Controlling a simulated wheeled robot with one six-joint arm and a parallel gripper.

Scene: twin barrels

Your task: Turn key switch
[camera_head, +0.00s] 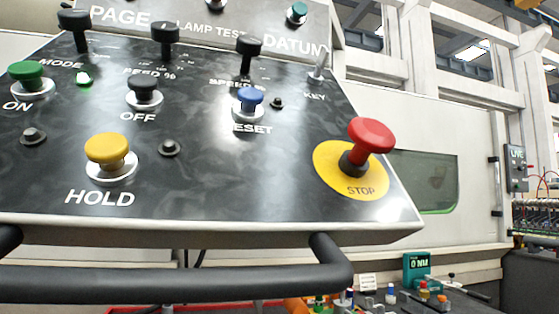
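The key switch (319,67) is a small silver upright piece near the top right corner of the black control panel (230,180). The word KEY is printed just below it. It is small in the view, and I cannot tell which way it is turned. My gripper is not in view.
A red STOP button (371,136) on a yellow disc stands up right of and below the key. A blue RESET button (250,99) and black knobs (248,48) are to its left. A yellow HOLD button (107,149) is lower left. A black handrail (180,284) runs in front.

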